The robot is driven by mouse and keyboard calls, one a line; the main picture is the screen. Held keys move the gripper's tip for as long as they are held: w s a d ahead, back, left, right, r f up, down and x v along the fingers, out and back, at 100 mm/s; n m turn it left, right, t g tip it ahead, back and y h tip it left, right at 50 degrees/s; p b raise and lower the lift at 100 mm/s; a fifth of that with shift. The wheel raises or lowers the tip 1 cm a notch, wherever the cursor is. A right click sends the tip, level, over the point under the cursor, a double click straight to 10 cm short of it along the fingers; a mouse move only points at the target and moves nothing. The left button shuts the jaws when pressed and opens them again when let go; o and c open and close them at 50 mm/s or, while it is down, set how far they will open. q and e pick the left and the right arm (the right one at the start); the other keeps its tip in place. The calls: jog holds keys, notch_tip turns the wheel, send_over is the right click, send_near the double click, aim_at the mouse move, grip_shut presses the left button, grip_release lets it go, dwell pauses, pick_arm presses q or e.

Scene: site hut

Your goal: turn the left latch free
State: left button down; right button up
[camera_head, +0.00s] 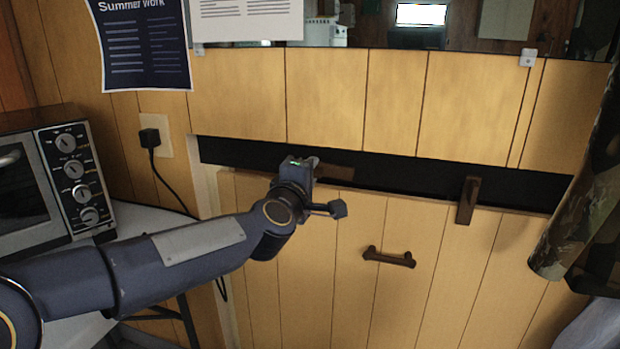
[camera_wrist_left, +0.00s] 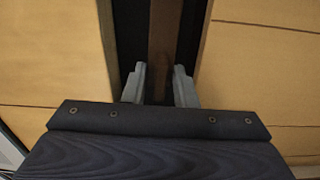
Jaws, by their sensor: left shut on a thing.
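The left latch (camera_head: 335,171) is a dark brown bar at the top edge of a wooden panel (camera_head: 345,230). It lies nearly level along the dark gap above the panel, its left end hidden by my gripper. My left gripper (camera_head: 312,167) is shut on this latch. In the left wrist view the latch (camera_wrist_left: 163,40) runs between the two grey fingers of my left gripper (camera_wrist_left: 159,88). The right latch (camera_head: 467,200) stands upright across the panel's top edge. My right gripper is not in view.
A dark brown handle (camera_head: 389,258) sits on the panel below the latches. A toaster oven (camera_head: 50,180) stands on a table at the left, with a cord to a wall socket. Camouflage cloth (camera_head: 575,225) hangs at the right. Posters (camera_head: 143,45) hang above.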

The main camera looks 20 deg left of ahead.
pick_arm(q)
jog(key=shift+f+n, duration=0.1)
jog(key=shift+n, duration=0.2)
dwell(0.4)
jog(key=c, duration=1.5)
grip_release()
jog(key=shift+s, duration=0.1)
jog(key=shift+s, duration=0.25)
jog(key=s+p, duration=0.1)
jog(key=s, duration=0.6)
jog(key=shift+s+a, duration=0.1)
jog(key=shift+s, duration=0.05)
